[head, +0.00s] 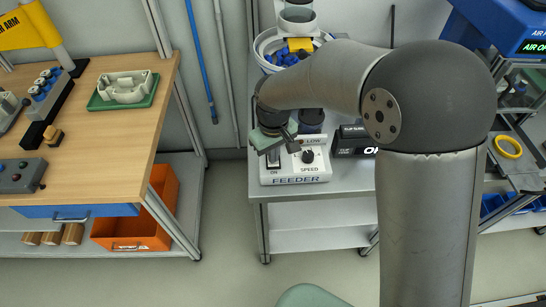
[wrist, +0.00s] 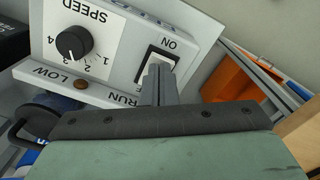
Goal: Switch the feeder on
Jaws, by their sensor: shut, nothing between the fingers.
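The feeder's control box (head: 318,172) is white, labelled FEEDER, and stands at the table's front edge in the head view. Its rocker switch (wrist: 162,63) is white in a dark frame, with ON printed at one end. My gripper (wrist: 158,78) is shut and empty, its fingertips over the switch's other end, hiding that end. I cannot tell whether they touch it or which way the rocker is tipped. In the head view my gripper (head: 290,143) is just above the box. The speed knob (wrist: 74,42) and a small amber-brown lamp (wrist: 81,84) are beside the switch.
A feeder bowl (head: 265,47) with blue parts is behind my arm. A black box (head: 352,140) with white lettering stands right of the control box, partly hidden. A wooden bench (head: 120,160) is at left, with an orange bin (head: 165,205) below. The aisle floor between is clear.

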